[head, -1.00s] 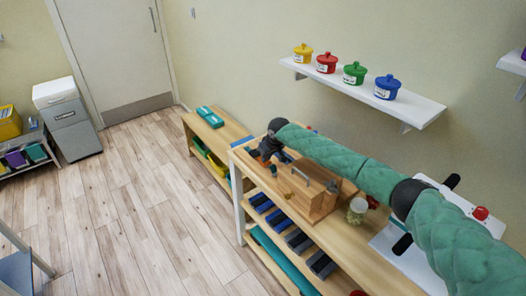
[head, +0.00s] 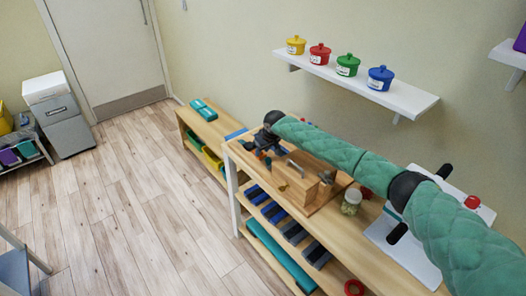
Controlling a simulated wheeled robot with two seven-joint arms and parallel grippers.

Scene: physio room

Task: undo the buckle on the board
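The wooden board (head: 305,192) with metal fittings stands on the top of the wooden shelf bench. A small brass-coloured fitting (head: 283,187) and a grey bar handle (head: 294,168) show on it. My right arm, in a green quilted sleeve, reaches across from the right. My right gripper (head: 264,145) is dark and small at the board's far left end, over some blue and red parts there. It hides part of that end. I cannot make out the buckle or whether the fingers are open. My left gripper is not in view.
A glass jar (head: 351,201) stands right of the board, close under my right arm. A white panel (head: 405,240) with black handles and a red knob lies further right. A wall shelf (head: 350,76) with coloured pots is above.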

